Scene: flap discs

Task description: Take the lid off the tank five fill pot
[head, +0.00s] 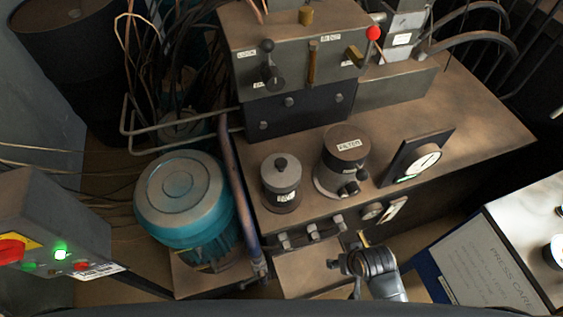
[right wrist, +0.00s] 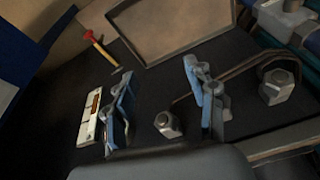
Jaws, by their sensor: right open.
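The fill pot (head: 283,196) is a small dark cylinder on the front left of the brown tank top, with a white label too small to read. Its grey lid (head: 281,170) with a black knob sits on it. My right gripper (head: 345,264) is in front of the tank, below and to the right of the pot, not touching it. In the right wrist view the right gripper (right wrist: 160,72) has its two blue-grey fingers apart with nothing held between them. The pot does not clearly show there. My left gripper is not in view.
A taller FILTER canister (head: 343,152) stands right of the pot, then a tilted dial gauge (head: 426,162). A blue motor (head: 184,199) and upright pipe (head: 237,185) are left. A valve block (head: 298,105) stands behind. Small fittings (head: 312,232) line the tank front.

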